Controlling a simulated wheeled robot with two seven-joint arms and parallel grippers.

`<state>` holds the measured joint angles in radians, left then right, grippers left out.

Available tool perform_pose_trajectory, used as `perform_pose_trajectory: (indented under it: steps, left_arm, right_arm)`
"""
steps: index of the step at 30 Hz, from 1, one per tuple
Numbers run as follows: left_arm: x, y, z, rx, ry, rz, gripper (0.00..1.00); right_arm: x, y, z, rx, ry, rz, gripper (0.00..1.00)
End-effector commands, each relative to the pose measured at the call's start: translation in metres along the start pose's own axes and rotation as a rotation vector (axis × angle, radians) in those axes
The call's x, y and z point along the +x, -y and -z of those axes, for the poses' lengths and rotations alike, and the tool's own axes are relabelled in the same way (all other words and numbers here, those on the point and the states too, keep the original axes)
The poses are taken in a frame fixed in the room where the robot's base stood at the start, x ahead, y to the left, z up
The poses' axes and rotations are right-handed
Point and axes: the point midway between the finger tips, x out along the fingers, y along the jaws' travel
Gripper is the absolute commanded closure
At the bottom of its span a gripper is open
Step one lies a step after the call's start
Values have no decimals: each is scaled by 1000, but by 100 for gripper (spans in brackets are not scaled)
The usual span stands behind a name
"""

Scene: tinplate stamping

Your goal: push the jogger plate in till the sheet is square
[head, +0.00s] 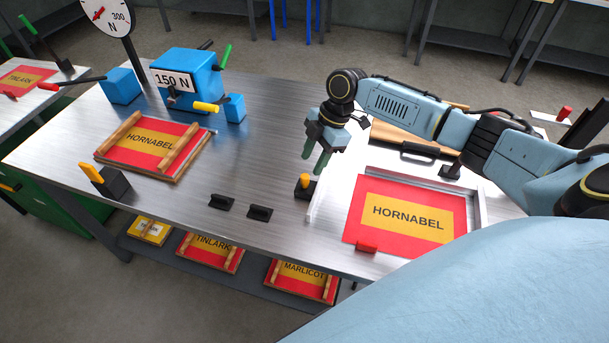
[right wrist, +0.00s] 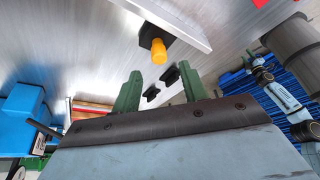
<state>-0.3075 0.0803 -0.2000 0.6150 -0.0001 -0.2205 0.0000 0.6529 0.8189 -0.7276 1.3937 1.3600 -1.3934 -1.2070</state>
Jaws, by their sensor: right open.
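The sheet (head: 405,215) is red with a yellow HORNABEL panel and lies flat at the right of the bench. Raised metal rails (head: 425,178) run along its far and right sides. A thin light metal strip, seemingly the jogger plate (head: 318,198), stands at its left, with a gap between. The strip also shows in the right wrist view (right wrist: 178,17). An orange knob on a black block (head: 304,187) sits beside it, also in the right wrist view (right wrist: 158,48). My right gripper (head: 316,166) is open and empty, above the knob and apart from it. My left gripper does not show.
A red block (head: 366,247) is at the sheet's front edge. Two black blocks (head: 240,207) lie on the bench to the left.

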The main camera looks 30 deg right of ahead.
Motion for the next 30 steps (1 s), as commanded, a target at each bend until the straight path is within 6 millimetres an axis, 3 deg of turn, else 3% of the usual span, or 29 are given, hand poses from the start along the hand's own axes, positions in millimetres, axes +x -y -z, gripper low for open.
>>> perform_pose_trajectory:
  steps: [3,9,22,30]
  left_arm:
    - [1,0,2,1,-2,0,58]
    - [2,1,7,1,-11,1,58]
    - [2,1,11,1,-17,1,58]
    - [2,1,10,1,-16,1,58]
  right_arm:
    - [26,1,0,2,0,3,57]
    - [54,0,0,1,1,0,57]
    - [65,0,0,1,1,-1,57]
    - [65,0,0,1,1,0,89]
